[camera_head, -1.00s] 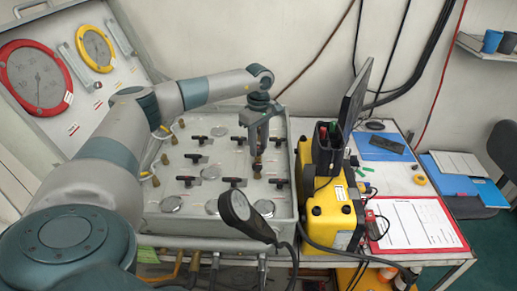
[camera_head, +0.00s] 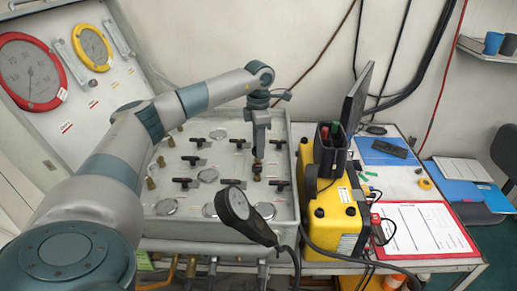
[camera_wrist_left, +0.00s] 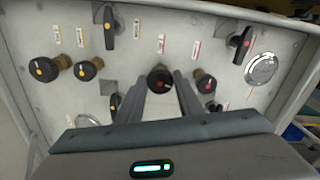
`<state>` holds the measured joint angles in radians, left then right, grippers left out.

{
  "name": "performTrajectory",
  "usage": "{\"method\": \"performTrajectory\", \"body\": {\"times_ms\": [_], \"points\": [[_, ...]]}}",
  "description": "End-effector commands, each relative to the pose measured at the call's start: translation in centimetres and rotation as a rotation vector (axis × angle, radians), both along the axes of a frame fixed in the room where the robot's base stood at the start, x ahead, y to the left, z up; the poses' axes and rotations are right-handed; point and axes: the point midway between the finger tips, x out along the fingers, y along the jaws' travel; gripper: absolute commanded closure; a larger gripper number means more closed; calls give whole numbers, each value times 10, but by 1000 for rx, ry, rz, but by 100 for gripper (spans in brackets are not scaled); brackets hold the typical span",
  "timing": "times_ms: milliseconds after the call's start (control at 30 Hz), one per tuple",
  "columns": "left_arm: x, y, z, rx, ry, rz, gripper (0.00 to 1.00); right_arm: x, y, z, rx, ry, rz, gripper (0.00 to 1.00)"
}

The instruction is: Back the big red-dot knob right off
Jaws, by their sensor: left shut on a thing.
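The big black knob with a red dot (camera_wrist_left: 160,79) sits on the grey panel (camera_wrist_left: 130,25), in the middle of the left wrist view. A smaller red-dot knob (camera_wrist_left: 206,84) is just right of it on a brass stem. My left gripper (camera_wrist_left: 163,76) points down at the panel with its two fingers on either side of the big knob, shut on it. In the head view my left gripper (camera_head: 258,153) stands upright over the knob (camera_head: 257,169), which is partly hidden. My right gripper is not in view.
Black lever handles (camera_wrist_left: 109,27) and yellow-dot knobs (camera_wrist_left: 87,70) stand around on the panel. A black handheld gauge (camera_head: 238,204) leans over the panel's front edge. A yellow case (camera_head: 333,215) stands close on the right.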

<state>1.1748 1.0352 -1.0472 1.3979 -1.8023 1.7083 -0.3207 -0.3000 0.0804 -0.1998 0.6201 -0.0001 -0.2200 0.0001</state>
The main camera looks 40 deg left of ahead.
Motion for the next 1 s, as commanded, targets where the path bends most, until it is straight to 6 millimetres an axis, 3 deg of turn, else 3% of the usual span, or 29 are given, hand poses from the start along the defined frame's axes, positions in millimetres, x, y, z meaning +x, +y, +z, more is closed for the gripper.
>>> {"method": "performTrajectory", "body": {"times_ms": [1000], "points": [[2,3,2,-2,-5,967,89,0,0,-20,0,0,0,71]]}}
